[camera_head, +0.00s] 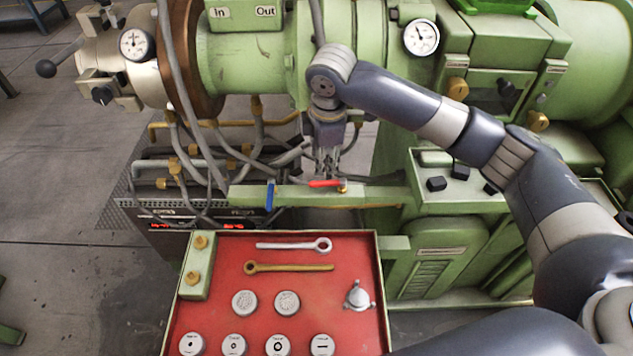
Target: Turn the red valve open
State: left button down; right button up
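The red valve (324,184) is a small lever on the green horizontal bar behind the red tray. Its handle lies level along the bar, pointing left from a brass fitting at its right end. My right arm reaches in from the right, and my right gripper (327,170) points down just above and behind the red handle. The fingers look close to the handle; whether they touch it, and how far apart they are, is too small to tell. My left gripper is out of view.
A blue valve lever (269,195) hangs down on the same bar, left of the red one. Hoses and pipes (240,150) crowd behind the bar. In front, a red tray (215,275) holds wrenches and round discs. The green extruder (245,65) stands above and behind.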

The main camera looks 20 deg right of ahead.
aim_at(322, 183)
jog(key=f, duration=0.3)
jog(key=w+f, duration=0.1)
jog(key=f, duration=0.3)
jog(key=w+f, duration=0.1)
jog(key=f, duration=0.2)
jog(key=shift+d+f+p, duration=0.2)
jog(key=shift+p, duration=0.2)
